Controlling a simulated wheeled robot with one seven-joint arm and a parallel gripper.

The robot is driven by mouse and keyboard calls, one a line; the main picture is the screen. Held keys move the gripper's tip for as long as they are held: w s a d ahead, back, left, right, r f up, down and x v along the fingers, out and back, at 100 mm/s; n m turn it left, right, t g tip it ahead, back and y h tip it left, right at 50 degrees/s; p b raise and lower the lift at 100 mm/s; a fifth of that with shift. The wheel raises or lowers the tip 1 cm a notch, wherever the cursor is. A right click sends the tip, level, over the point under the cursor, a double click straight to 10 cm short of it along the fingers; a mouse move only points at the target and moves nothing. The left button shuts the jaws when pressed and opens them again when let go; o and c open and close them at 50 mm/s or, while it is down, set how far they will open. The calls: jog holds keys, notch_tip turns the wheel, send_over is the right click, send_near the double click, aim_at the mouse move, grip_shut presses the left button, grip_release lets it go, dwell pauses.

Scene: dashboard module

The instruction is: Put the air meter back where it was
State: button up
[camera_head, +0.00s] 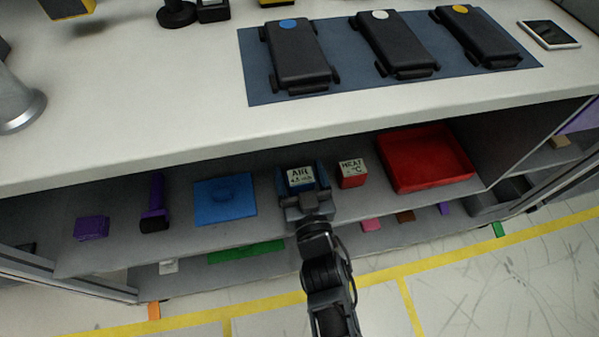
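The air meter (301,178) is a small block with a white face marked AIR and blue below it. It is at the shelf under the worktop, in the middle of the head view. My gripper (303,183) reaches in from the front, with one dark finger on each side of the meter. I cannot tell whether the fingers press on it or stand slightly apart. The meter's underside is hidden by my gripper, so I cannot tell whether it rests on the shelf.
A red heat meter (352,174) stands close to the right finger, with a red tray (427,158) beyond it. To the left are a blue lidded piece (225,200), a dark purple tool (155,205) and a purple block (92,228). The worktop (180,110) overhangs the shelf.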

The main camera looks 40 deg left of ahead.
jog(key=shift+o, duration=0.7)
jog(key=shift+r, duration=0.1)
jog(key=shift+r, duration=0.2)
jog(key=s+d+r+m+t+h+p, duration=0.15)
jog(key=s+d, duration=0.35)
jog(key=d, duration=0.5)
jog(key=s+d+r+m+t+h, duration=0.1)
jog(key=s+d+m+h, duration=0.15)
jog(key=s+d, duration=0.6)
jog(key=s+d+r+m+t+h+p, duration=0.1)
jog(key=s+d+h, duration=0.2)
jog(key=d, duration=1)
jog(key=s+d+r+m+h, duration=0.5)
jog(key=s+d+r, duration=0.6)
jog(key=r, duration=0.4)
jog(key=shift+s+d+h, duration=0.3)
jog(key=shift+s+h, duration=0.25)
jog(key=shift+h, duration=0.35)
